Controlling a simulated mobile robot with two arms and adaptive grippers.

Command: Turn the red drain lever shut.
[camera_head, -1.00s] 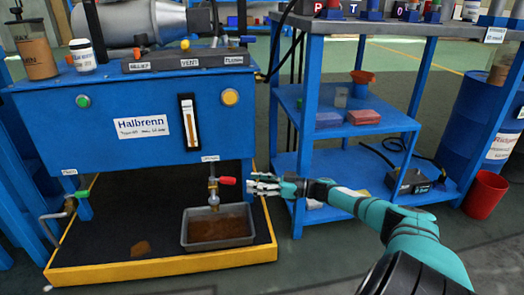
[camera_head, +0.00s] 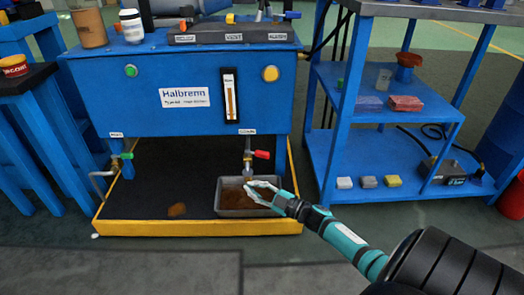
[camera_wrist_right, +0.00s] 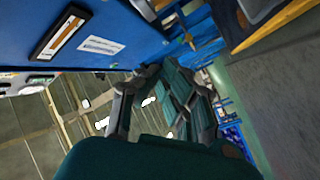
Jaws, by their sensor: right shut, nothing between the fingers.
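The red drain lever (camera_head: 262,154) sits on a small valve on the drain pipe (camera_head: 247,165) under the blue Halbrenn tank (camera_head: 150,90). It sticks out to the right, roughly level. My right gripper (camera_head: 256,188) is below the lever and apart from it, in front of the grey drip tray (camera_head: 229,208), which holds brown liquid. It is shut and empty. In the right wrist view, my right gripper (camera_wrist_right: 150,75) shows with the tank's gauge beyond it, and the lever cannot be made out. My left gripper is out of view.
A green-handled valve (camera_head: 122,156) is on the tank's left pipe. A yellow-edged bund (camera_head: 190,228) surrounds the tray. A blue shelf (camera_head: 355,147) with several small blocks stands close on the right. The floor in front is clear.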

